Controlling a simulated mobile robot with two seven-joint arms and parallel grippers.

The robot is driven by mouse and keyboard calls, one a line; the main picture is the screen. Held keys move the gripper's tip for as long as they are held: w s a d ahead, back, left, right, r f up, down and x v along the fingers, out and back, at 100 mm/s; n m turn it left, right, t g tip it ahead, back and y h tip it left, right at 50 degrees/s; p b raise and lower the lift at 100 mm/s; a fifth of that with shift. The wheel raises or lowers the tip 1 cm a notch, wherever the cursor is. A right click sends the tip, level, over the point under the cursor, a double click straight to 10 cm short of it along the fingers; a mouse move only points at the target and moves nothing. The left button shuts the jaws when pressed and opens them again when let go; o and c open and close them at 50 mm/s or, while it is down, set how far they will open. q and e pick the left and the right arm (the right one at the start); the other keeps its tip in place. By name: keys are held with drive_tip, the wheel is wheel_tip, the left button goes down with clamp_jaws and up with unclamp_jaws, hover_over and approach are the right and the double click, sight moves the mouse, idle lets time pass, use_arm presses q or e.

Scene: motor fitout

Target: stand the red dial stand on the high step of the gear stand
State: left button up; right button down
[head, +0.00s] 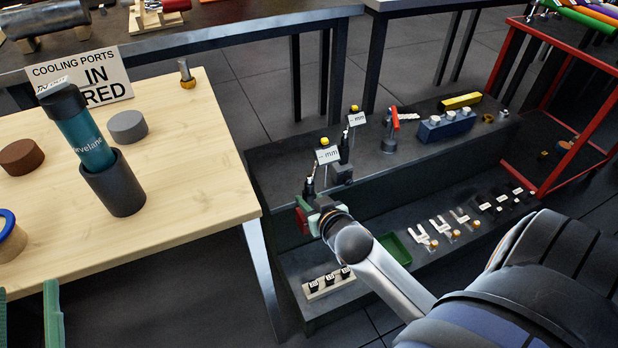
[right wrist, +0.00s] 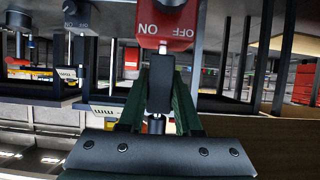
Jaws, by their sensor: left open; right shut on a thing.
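The red dial stand has a red base (head: 303,220) showing just left of my right gripper (head: 318,216). In the right wrist view its red ON/OFF face (right wrist: 168,25) is upside down. My right gripper is shut on the dark post (right wrist: 160,88) below that face in the picture. The gear stand (head: 272,163) is a dark two-step bench; its high step (head: 420,150) is at the back and its low step in front. The held stand is near the gear stand's left end; I cannot tell whether its base touches anything. My left gripper (head: 27,315) is open and empty at bottom left.
A dark dial base (head: 342,173) stands close by on the high step. A red-handled tool (head: 390,128) and a blue block (head: 446,126) are farther right. The low step holds a green tray (head: 394,250) and several small parts. A wooden table (head: 190,150) is at left.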

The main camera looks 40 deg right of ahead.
drive_tip(key=shift+w+d+r, duration=0.1)
drive_tip(key=shift+w+r, duration=0.05)
drive_tip(key=shift+w, duration=0.55)
drive_tip(key=shift+w+d+f, duration=0.15)
drive_tip(key=shift+w+f, duration=0.1)
drive_tip(key=shift+w, duration=0.1)
use_arm(q)
drive_tip(key=s+d+r+m+h+b, duration=0.1)
drive_tip(key=s+r+m+h+b, duration=0.3)
drive_tip(key=s+h+b, duration=0.1)
drive_tip(key=shift+t+h, duration=0.4)
drive_tip(key=shift+h, duration=0.3)
use_arm(e)
drive_tip(key=w+r+x, duration=0.1)
drive_tip(key=r+x, duration=0.1)
drive_tip(key=x, duration=1.2)
drive_tip(key=shift+w+d+r, duration=0.2)
drive_tip(key=shift+d+r, duration=0.05)
drive_tip(key=shift+r, duration=0.1)
use_arm(q)
drive_tip(key=shift+d, duration=0.1)
drive_tip(key=shift+r+p, duration=0.6)
